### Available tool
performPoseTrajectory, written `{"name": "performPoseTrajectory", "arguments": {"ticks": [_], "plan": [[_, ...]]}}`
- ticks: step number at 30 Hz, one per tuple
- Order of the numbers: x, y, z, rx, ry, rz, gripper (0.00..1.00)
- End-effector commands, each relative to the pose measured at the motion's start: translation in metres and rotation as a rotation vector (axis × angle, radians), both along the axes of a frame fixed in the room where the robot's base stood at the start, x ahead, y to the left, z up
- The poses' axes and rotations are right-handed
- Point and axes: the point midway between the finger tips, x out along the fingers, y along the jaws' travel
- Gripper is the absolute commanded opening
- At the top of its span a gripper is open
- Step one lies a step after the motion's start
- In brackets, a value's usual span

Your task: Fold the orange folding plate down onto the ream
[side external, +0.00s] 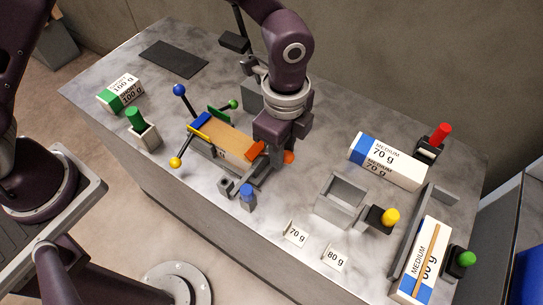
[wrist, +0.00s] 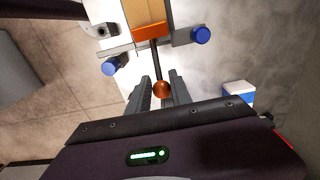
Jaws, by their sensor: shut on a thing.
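The orange folding plate (side external: 256,150) is at the right end of the ream (side external: 225,138), which has a brown top and lies in a grey fixture. In the wrist view the orange plate (wrist: 150,31) meets the end of the brown ream top (wrist: 143,11). A dark rod runs from the plate to an orange ball knob (wrist: 162,90). My gripper (wrist: 161,84) is shut on this knob, with a finger on each side. The knob also shows below my gripper in the side view (side external: 289,158). I cannot tell the plate's exact angle.
Levers with a blue knob (side external: 180,89), a yellow knob (side external: 176,162) and a green knob (side external: 233,103) surround the fixture. A blue-capped post (side external: 247,191) stands in front. A grey open box (side external: 341,199) and a 70 g ream (side external: 387,163) are to the right.

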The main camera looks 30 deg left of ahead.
Motion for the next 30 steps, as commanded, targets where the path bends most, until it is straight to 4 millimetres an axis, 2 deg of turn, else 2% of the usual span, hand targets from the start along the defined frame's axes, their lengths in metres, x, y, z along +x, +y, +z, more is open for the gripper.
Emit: {"name": "performPoseTrajectory", "arguments": {"ticks": [19, 25, 26, 30], "plan": [[0.000, 0.029, 0.019, 0.002, 0.002, 0.002, 0.00], [0.000, 0.030, 0.020, 0.002, 0.001, 0.000, 0.00], [0.000, 0.030, 0.020, 0.002, 0.001, 0.000, 0.04], [0.000, 0.029, 0.020, 0.002, 0.001, 0.000, 0.31]]}}
